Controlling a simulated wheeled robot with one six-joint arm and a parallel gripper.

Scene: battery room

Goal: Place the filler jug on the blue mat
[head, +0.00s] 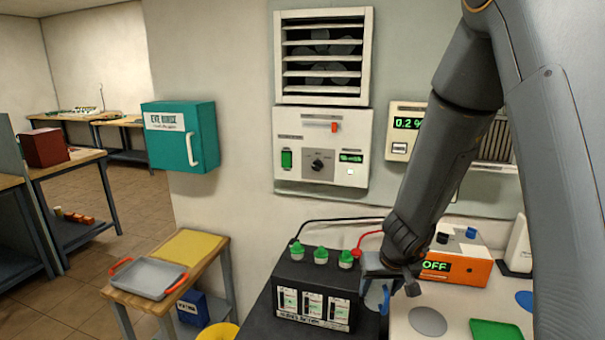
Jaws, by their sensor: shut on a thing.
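My gripper (387,284) points down at the right end of the black battery and is shut on a blue thing (374,299). This appears to be the filler jug; only part of its blue body and what looks like a curved handle shows, and the jaws hide the rest. I cannot tell whether it touches the surface below. The blue mat (524,299) is a flat round patch on the pale bench at the right, partly hidden behind my arm. My gripper is well to the left of it.
The battery (314,291) has green caps and black and red cables. An orange charger (457,265) reading OFF stands behind. A grey disc (428,321) and a green mat (495,330) lie on the bench. A side table holds a grey tray (148,279).

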